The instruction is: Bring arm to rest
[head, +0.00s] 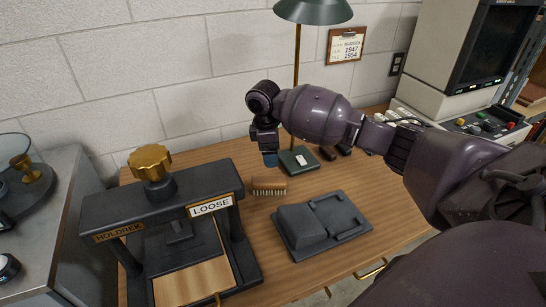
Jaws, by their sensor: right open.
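My right arm comes in from the right and reaches across above the wooden desk (385,215). Its gripper (268,155) points down at the arm's far end, near the back wall and left of the lamp post. It is open, seen small and partly from the side, with nothing visible between its fingers. It hangs above and behind a small brush (269,187) on the desk, apart from it. My left gripper is not in view.
A black press (110,207) with a gold knob and a LOOSE label stands at left. A dark grey two-part holder (322,222) lies mid-desk. A green lamp (313,11) stands behind the arm; a monitor unit (440,95) is at the back right. Bare desk shows right of the holder.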

